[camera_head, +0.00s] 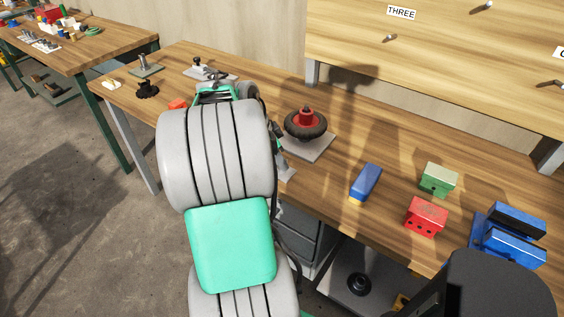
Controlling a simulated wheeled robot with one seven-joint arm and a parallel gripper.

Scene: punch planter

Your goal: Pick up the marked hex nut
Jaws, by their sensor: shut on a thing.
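I cannot make out a marked hex nut anywhere in the head view. My own arm fills the middle of the picture and covers part of the workbench (330,190). My gripper's fingers are hidden behind the arm, so neither they nor anything between them can be seen. A small orange-red piece (178,103) lies on the bench just left of the arm, partly covered by it; its shape is unclear.
A red-hubbed black wheel (305,125) stands on a plate right of the arm. Blue (366,182), green (438,179) and red (426,216) blocks and a blue vise (508,236) are farther right. Small fixtures (146,66) stand at the bench's far left. Bare wood lies between.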

